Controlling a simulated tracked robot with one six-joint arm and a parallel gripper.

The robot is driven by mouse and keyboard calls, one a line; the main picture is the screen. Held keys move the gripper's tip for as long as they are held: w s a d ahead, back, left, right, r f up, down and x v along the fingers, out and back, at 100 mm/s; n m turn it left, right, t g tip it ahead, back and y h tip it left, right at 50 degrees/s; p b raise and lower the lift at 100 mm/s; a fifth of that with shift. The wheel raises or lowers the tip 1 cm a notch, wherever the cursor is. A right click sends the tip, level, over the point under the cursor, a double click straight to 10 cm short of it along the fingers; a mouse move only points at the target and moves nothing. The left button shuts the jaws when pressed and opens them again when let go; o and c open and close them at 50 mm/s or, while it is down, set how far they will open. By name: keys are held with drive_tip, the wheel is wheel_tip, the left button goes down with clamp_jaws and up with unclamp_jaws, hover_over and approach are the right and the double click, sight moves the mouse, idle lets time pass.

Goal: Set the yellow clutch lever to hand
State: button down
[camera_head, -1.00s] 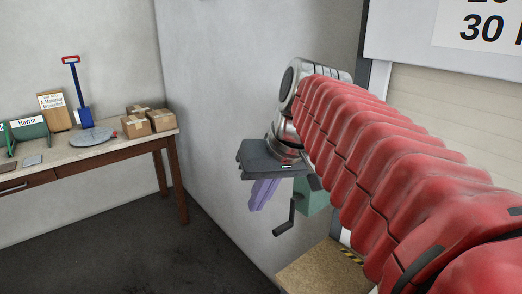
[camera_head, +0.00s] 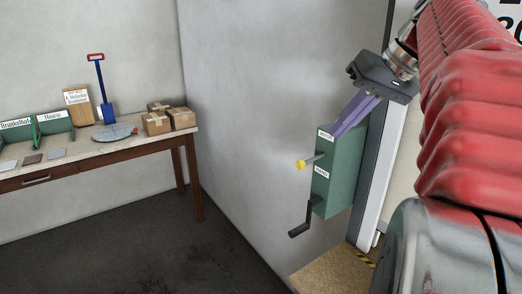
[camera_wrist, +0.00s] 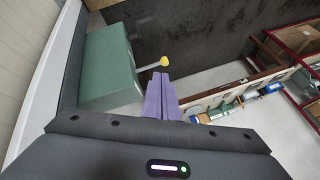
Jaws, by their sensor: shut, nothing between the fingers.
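The green box (camera_head: 340,175) is on the wall at the right and also shows in the wrist view (camera_wrist: 108,62). The clutch lever (camera_head: 300,164) has a yellow knob on a grey shaft and sticks out to the left between an upper and a lower white label. The lower label (camera_head: 322,172) seems to read HAND; the upper is too small to read surely. The knob shows in the wrist view (camera_wrist: 164,61) just beyond my fingertips. My gripper (camera_head: 336,132), with purple fingers, is shut and empty at the box's upper part, above the lever. Contact cannot be told.
A dark crank handle (camera_head: 303,222) hangs below the lever on the box. A wooden surface (camera_head: 330,272) lies beneath it. A table (camera_head: 100,150) with boxes (camera_head: 170,119) and signs stands at the left. The floor between is clear.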

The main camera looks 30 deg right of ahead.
sight(311, 159)
drive_tip(key=x, duration=1)
drive_tip(key=shift+s+d, duration=0.1)
idle(0.5)
